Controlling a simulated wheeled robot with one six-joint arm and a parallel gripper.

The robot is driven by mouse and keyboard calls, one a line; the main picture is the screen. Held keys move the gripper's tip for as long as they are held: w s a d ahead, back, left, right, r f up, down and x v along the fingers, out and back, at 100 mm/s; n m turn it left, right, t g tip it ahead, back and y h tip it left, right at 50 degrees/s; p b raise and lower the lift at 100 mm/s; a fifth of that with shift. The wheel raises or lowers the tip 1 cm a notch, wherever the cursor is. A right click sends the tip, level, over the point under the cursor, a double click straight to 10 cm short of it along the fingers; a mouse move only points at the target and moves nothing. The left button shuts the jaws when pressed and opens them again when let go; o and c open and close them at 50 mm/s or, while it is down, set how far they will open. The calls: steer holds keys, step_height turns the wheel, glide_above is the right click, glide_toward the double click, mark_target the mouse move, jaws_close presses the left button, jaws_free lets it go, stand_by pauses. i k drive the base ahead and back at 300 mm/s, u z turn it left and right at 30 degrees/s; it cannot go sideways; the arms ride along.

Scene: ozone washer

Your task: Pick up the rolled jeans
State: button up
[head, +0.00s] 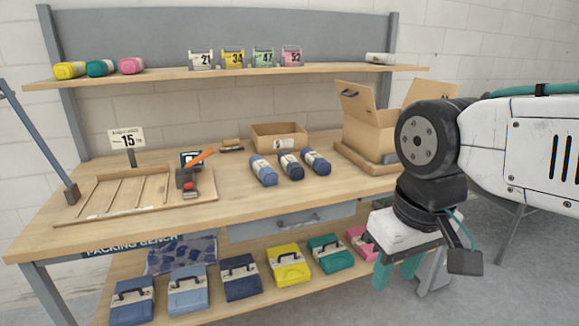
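Each has a pale band or label. My gripper (396,280) hangs at the lower right, in front of the bench's right end, with its teal fingers pointing down. The fingers look apart with nothing between them. It is well to the right of the rolls and touches none of them.
An open cardboard box (372,130) stands right of the rolls, and a shallow carton (279,136) behind them. A slatted wooden tray (105,208) and a tape dispenser (188,180) are left. Folded bundles with handles, such as a yellow one (288,266), fill the lower shelf.

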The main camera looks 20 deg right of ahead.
mark_target(292, 168)
steer(key=u, duration=0.55)
steer(key=i, duration=1.35)
steer(key=z, duration=0.45)
steer(key=i, duration=0.5)
steer(key=z, duration=0.45)
